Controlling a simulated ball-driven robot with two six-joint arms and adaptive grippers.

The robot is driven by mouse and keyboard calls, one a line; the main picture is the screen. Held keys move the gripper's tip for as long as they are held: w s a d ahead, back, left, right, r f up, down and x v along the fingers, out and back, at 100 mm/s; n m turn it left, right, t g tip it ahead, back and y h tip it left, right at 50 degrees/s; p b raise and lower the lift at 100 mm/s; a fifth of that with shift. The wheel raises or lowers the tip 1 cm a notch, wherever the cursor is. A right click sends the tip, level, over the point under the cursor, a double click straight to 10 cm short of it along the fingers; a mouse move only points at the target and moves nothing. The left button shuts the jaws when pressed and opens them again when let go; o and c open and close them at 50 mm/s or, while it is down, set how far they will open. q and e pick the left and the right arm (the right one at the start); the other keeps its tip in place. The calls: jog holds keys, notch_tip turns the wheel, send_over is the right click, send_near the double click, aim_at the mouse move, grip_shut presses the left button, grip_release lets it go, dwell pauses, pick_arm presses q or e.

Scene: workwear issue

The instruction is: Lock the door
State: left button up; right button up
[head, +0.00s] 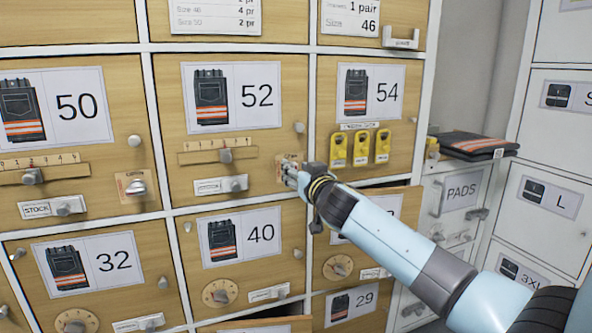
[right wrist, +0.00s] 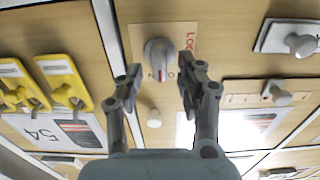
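Door 52 (head: 175,150) is a wooden locker door with a workwear picture, and it looks closed. A lock plate (head: 281,162) sits at its right edge, mostly covered by my right gripper in the head view. In the right wrist view the lock's round grey knob (right wrist: 160,55) has a red mark, and its plate carries partly hidden lettering. My right gripper (right wrist: 158,76) is open, with one finger on each side of the knob and visible gaps to it. In the head view my right gripper (head: 291,174) is at the plate. My left gripper is out of view.
Door 54 (head: 330,150), to the right, carries several yellow tags (head: 361,148). Door 50 (head: 110,165), to the left, has its own lock knob (head: 136,187). A dark gap shows above the door below 54. Folded garments (head: 470,143) lie on the PADS locker (head: 460,190).

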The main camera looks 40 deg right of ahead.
jog(key=shift+w+d, duration=0.1)
jog(key=shift+w, duration=0.4)
jog(key=shift+c, duration=0.3)
grip_shut()
